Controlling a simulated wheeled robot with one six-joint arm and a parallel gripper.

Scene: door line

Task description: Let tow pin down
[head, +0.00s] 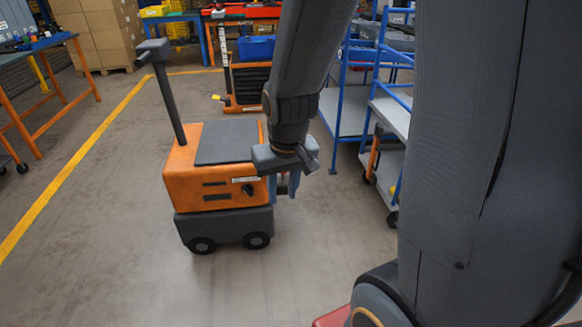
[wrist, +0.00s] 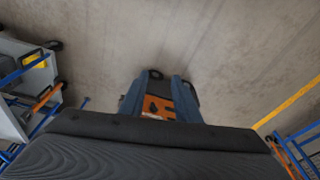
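An orange and dark grey tow tug (head: 212,170) stands on the floor left of centre in the head view, with a tall dark post at its left. A small black knob (head: 247,190) sits on its orange front face. I cannot tell for sure which part is the tow pin. My gripper (head: 284,192) hangs at the right end of the tug, partly hidden by my wrist. In the wrist view, its two blue-grey fingers (wrist: 159,82) stand apart. The tug's orange face (wrist: 156,105) with dark parts shows between them. I see nothing held; contact is unclear.
Blue-framed carts with grey shelves (head: 345,105) stand to the right of the tug. An orange-framed workbench (head: 48,85) is at the left. Cardboard boxes (head: 97,30) are stacked behind. A yellow floor line (head: 75,160) runs left of the tug. The floor in front is clear.

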